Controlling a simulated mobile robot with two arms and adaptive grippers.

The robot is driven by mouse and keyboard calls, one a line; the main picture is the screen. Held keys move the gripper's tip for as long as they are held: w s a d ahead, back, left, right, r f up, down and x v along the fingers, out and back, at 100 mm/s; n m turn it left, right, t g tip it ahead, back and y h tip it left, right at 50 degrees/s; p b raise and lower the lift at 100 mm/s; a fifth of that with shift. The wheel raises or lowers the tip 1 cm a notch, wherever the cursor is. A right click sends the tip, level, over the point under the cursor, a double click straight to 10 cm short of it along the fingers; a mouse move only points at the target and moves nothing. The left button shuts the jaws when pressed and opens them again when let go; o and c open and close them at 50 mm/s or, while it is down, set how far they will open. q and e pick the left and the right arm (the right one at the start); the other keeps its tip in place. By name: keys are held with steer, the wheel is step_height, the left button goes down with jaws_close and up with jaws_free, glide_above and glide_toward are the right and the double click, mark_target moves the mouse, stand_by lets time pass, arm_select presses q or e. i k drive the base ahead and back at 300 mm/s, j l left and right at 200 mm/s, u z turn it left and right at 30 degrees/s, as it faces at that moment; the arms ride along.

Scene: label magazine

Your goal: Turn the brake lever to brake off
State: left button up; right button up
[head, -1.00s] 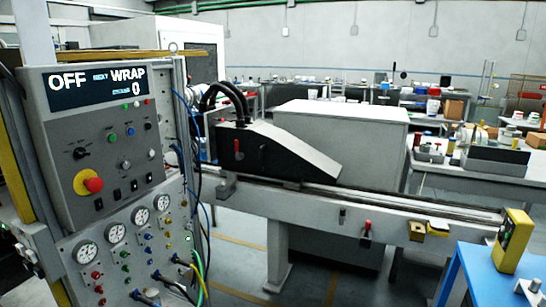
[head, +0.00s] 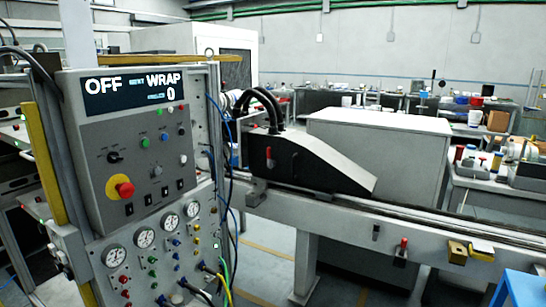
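A red lever (head: 269,155) sits on the side of the black sloped housing (head: 300,165) on the long machine bed, its handle roughly upright. A second lever with a red handle (head: 403,244) is on the front of the bed, to the right and lower, also roughly upright. No brake label is readable on either, so I cannot tell which is the brake lever. Neither of my grippers is in view.
A control panel (head: 95,140) with a display reading OFF, WRAP and 0, a red-and-yellow stop button (head: 122,187) and gauges stands at left. Cables hang beside it. Yellow blocks (head: 458,252) sit on the bed's front. A blue table (head: 525,287) is at lower right.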

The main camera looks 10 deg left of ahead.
mark_target(269, 157)
steer(key=i+l+u, duration=0.1)
steer(key=i+u, duration=0.15)
steer(key=i, duration=1.3)
